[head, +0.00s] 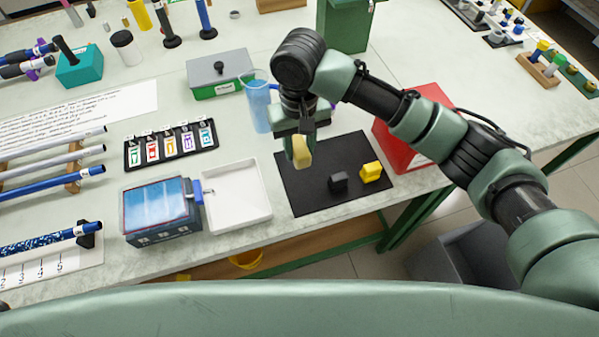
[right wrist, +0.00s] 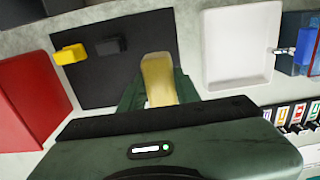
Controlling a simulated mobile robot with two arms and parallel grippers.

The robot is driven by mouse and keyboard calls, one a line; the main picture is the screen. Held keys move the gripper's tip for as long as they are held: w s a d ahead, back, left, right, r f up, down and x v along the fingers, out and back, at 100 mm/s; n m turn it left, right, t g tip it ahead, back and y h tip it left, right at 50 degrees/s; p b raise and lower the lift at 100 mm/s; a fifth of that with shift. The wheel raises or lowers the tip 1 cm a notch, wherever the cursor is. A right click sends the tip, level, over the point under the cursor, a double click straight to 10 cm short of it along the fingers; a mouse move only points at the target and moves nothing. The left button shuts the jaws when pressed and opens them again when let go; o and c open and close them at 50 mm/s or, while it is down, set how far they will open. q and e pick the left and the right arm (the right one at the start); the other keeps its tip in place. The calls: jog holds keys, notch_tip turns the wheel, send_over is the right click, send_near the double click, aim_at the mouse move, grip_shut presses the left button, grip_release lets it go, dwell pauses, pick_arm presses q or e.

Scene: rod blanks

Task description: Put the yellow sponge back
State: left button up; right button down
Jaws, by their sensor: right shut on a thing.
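A pale yellow block that looks like the sponge (head: 301,152) is held between the fingers of my right gripper (head: 299,137), pointing down. In the right wrist view the sponge (right wrist: 158,80) sticks out past the fingertips. The gripper is shut on it over the left part of a black mat (head: 315,192); it looks raised above the mat, but the gap is hard to judge. A brighter yellow piece (head: 371,171) and a black block (head: 338,181) lie on the mat, right of the gripper. My left gripper is not in view.
A white tray (head: 236,197) and a blue-topped box (head: 158,211) stand left of the mat. A blue translucent jug (head: 257,103) is close behind the gripper. A red box (head: 411,125) borders the mat's right side. The mat's front part is clear.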

send_over(299, 182)
notch_tip(299, 182, down, 7)
jog(key=shift+r, duration=0.15)
notch_tip(299, 182, down, 4)
jog(key=shift+s+p, duration=0.1)
jog(key=shift+p, duration=0.35)
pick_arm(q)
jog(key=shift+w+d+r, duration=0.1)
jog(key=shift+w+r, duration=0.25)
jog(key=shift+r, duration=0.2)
pick_arm(e)
jog(key=shift+f, duration=0.4)
jog(key=c, duration=1)
grip_release()
jog(key=shift+f, duration=0.1)
pick_arm(q)
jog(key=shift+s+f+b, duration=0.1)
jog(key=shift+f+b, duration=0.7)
jog(key=shift+b, duration=0.05)
pick_arm(e)
notch_tip(299, 182, up, 12)
jog(key=shift+r, duration=0.2)
